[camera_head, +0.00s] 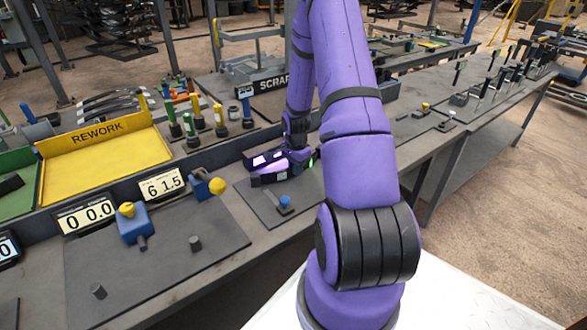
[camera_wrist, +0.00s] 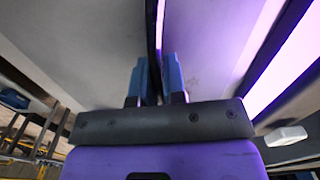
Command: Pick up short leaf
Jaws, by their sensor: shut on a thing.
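My gripper (camera_wrist: 156,85) is shut in the wrist view, with its two blue fingers on either side of a thin dark strip. This strip, seen edge-on, looks like the short leaf (camera_wrist: 158,30) and runs up from between the fingertips. Its ends and full length are hidden. In the head view my arm reaches over the bench to a dark fixture with purple-lit faces (camera_head: 268,162); my fingers and the leaf cannot be made out there.
A small blue-topped part (camera_head: 285,201) stands on a dark mat in front of the fixture. A blue device with a yellow knob (camera_head: 133,226) is at front left.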

